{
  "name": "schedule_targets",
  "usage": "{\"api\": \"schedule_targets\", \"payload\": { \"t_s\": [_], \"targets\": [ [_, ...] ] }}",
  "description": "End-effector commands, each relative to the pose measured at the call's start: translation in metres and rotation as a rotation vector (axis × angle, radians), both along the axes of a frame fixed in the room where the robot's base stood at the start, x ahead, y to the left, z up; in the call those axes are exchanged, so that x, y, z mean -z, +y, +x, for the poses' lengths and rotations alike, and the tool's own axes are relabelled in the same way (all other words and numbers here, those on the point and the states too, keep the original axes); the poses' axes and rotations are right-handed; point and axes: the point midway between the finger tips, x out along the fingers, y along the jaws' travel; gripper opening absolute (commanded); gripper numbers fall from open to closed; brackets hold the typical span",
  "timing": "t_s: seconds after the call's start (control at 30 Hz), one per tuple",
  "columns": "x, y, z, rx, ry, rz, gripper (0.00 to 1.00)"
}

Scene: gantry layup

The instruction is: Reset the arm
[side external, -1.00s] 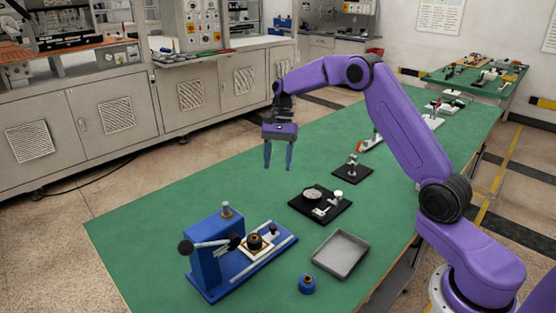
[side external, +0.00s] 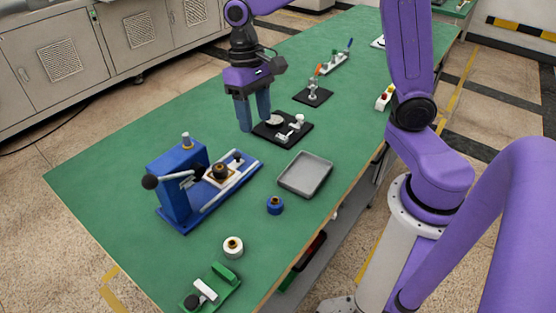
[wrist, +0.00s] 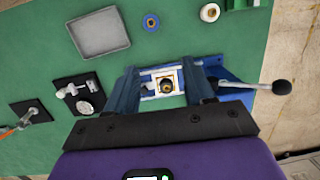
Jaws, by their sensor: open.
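My gripper (side external: 255,122) is open and empty, fingers pointing down above the green table (side external: 120,150). In the side view it appears beside the black plate with a silver disc (side external: 272,122) and behind the blue press (side external: 178,180). In the wrist view my gripper (wrist: 163,84) has its two fingers apart. The blue press (wrist: 238,92), with its black-knobbed lever, lies beyond them, and its pale square seat with a dark and brass round part (wrist: 166,86) shows between them. Nothing is held. The height above the table is hard to judge.
A grey tray (side external: 305,160), a blue ring part (side external: 275,205), a white ring part (side external: 233,247) and a green fixture (side external: 214,286) lie along the near side. The table's left part is clear.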

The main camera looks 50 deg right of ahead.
Motion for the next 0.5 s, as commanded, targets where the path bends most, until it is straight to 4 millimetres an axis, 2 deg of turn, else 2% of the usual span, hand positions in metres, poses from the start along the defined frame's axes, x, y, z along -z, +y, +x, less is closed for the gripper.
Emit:
{"api": "schedule_targets", "payload": {
  "t_s": [0.03,0.23,0.4,0.5],
  "targets": [
    [-0.003,0.003,-0.02,-0.082,-0.018,0.001,0.53],
    [-0.004,0.003,-0.09,-0.411,-0.088,0.008,0.53],
    [0.0,-0.01,-0.146,-0.694,-0.145,0.019,0.53],
    [0.005,-0.02,-0.172,-0.842,-0.174,0.027,0.53]
  ]
}}
